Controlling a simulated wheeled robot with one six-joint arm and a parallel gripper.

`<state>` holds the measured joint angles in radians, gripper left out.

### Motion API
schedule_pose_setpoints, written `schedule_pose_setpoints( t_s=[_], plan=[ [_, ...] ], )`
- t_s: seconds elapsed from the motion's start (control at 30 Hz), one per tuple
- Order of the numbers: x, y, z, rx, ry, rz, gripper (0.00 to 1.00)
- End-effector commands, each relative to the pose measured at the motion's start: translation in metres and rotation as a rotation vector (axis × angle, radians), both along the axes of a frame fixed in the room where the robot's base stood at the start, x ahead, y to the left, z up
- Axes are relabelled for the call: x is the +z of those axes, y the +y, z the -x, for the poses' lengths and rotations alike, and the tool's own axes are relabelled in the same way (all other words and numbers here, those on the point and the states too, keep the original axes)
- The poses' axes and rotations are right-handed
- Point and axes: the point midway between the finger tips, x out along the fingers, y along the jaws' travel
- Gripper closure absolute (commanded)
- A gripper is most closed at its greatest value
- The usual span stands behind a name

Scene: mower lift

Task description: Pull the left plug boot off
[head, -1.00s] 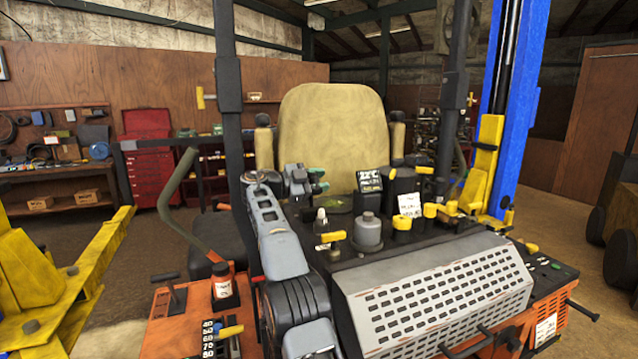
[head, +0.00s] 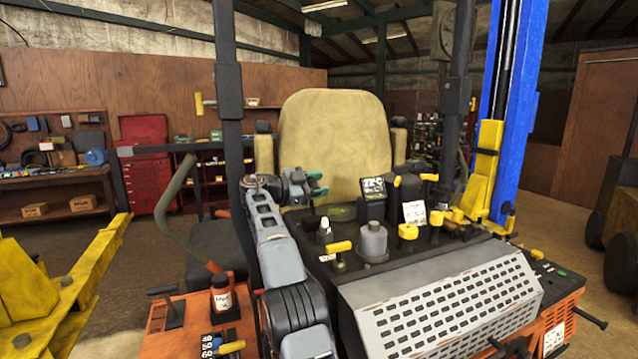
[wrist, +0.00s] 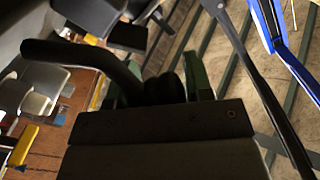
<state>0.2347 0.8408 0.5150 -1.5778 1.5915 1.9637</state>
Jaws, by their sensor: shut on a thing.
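My gripper (head: 318,183) is raised above the black engine deck (head: 350,290), in front of the seat. Its green fingers are closed on a black rubber boot (wrist: 165,88) in the wrist view. A thick black lead (wrist: 70,52) runs from the boot to the left there.
A grey cylinder (head: 372,238), a yellow-handled lever (head: 339,248) and other yellow-topped controls stand on the deck. A perforated grey cover (head: 450,305) slopes at the front. A dark roll-bar post (head: 229,120) rises left of my arm. A blue lift column (head: 520,110) stands behind right.

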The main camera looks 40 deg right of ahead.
Motion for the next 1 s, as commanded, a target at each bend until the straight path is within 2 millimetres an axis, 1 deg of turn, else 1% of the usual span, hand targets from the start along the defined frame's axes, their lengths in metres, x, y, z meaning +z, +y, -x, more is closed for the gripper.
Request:
schedule_pose_setpoints(
  t_s=[0.03, 0.43, 0.47, 0.5, 0.6, 0.87, 1.0],
  plan=[
    [-0.0068, 0.0004, -0.0057, 0.014, 0.001, -0.004, 0.96],
    [-0.0106, -0.0008, -0.0064, 0.012, 0.005, -0.009, 0.96],
    [-0.0107, -0.0008, -0.0064, 0.012, 0.005, -0.009, 0.52],
    [-0.0108, -0.0008, -0.0062, 0.012, 0.005, -0.008, 0.48],
    [-0.0101, -0.0013, -0.0053, 0.009, 0.006, -0.008, 0.39],
    [-0.0066, -0.0029, -0.0027, 0.003, 0.003, -0.005, 0.38],
    [-0.0057, 0.0055, -0.005, 0.005, 0.003, -0.004, 0.38]
  ],
)
